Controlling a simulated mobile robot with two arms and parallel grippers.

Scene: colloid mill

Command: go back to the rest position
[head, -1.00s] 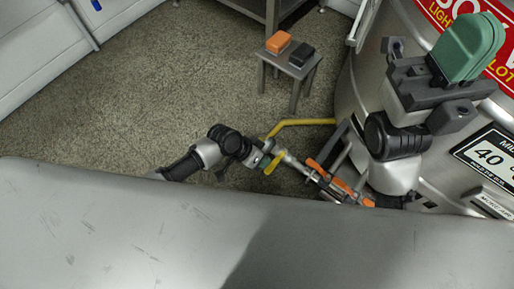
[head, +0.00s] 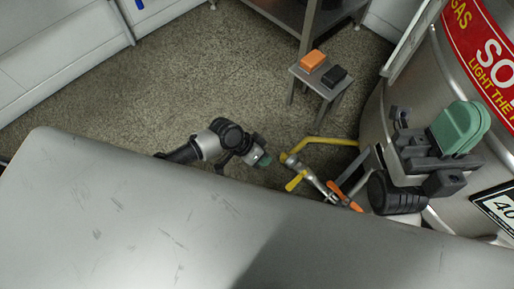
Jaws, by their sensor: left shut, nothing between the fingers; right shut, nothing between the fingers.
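My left gripper (head: 264,160) is at the end of the dark arm that reaches out from behind the grey surface near the middle. Its teal tip is small here and looks shut and empty, beside the yellow-handled valve and apart from it in the picture. My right gripper (head: 461,128) is at the right, large and close to the camera, pointing up. Its teal fingers are together, shut with nothing between them. It stands in front of the steel tank (head: 428,60) and hides part of it. No rest position is marked in view.
A yellow pipe (head: 325,140) and a valve with a yellow handle (head: 296,181) and orange handles (head: 345,196) lie between my grippers. A small stool (head: 333,92) holds an orange block (head: 313,60) and a black block (head: 334,76). Carpet (head: 200,85) at left is open.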

